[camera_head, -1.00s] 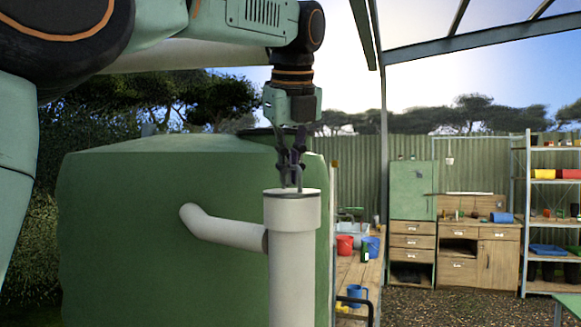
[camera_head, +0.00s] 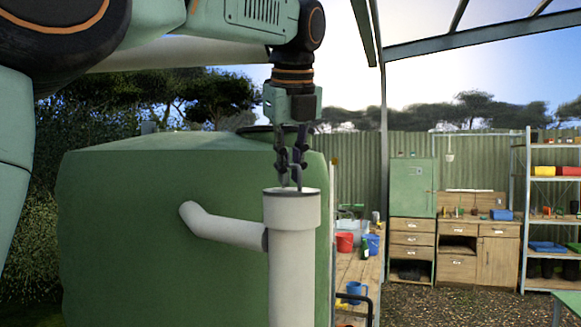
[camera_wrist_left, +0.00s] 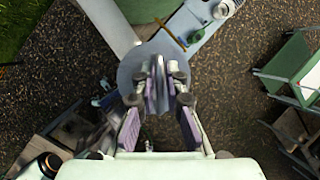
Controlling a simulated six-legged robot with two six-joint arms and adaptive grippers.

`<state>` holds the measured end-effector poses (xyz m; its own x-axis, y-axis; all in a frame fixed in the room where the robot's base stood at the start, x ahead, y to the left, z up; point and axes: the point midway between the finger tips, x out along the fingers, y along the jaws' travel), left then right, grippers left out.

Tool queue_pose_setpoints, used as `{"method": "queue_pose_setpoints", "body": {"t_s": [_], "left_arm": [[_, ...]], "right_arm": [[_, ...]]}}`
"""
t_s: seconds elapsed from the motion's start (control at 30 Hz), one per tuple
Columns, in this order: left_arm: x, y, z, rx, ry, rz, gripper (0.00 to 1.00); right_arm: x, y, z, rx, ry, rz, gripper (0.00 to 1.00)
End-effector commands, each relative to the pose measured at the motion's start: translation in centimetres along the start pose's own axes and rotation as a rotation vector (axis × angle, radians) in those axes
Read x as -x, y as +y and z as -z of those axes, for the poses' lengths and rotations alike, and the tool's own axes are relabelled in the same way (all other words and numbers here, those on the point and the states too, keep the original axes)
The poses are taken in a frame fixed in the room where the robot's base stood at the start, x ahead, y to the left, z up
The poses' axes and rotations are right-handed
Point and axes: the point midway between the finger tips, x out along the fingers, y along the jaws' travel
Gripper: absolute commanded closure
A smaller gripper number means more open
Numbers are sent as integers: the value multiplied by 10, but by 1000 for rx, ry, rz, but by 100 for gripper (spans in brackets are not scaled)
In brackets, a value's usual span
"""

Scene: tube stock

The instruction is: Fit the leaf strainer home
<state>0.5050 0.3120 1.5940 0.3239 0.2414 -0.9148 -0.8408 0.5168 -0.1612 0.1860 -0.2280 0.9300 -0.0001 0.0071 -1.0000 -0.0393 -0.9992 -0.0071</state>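The white upright pipe (camera_head: 291,250) has a wide collar with a dark ring at its top edge. My left gripper (camera_head: 290,170) points straight down over its mouth, with its fingertips just above the rim. In the left wrist view, a grey round disc (camera_wrist_left: 138,58), which looks like the leaf strainer, lies below the fingers. A thin upright grip (camera_wrist_left: 159,72) stands between the close-set fingertips, and the gripper appears shut on it. The strainer's underside and its depth in the collar are hidden. My right gripper is not in view.
The large green tank (camera_head: 150,230) stands behind and left, with a white side pipe (camera_head: 225,228) reaching the upright pipe. A wooden bench (camera_head: 362,272) with red and blue containers is at right. Cabinets (camera_head: 480,250) and shelving (camera_head: 550,215) stand farther back.

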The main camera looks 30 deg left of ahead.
Motion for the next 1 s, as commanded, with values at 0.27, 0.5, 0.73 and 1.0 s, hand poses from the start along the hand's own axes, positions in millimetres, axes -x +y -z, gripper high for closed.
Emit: {"method": "queue_pose_setpoints", "body": {"t_s": [0.27, 0.5, 0.73, 1.0], "left_arm": [[0, 0, 0, 0, 0, 0, 68], [1, 0, 0, 0, 0, 0, 68], [30, -1, 0, 1, -3, 3, 68], [73, 0, 0, 1, -2, 2, 68]], "right_arm": [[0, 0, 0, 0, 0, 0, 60], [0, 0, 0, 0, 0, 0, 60], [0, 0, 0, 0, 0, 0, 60], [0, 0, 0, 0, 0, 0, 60]]}}
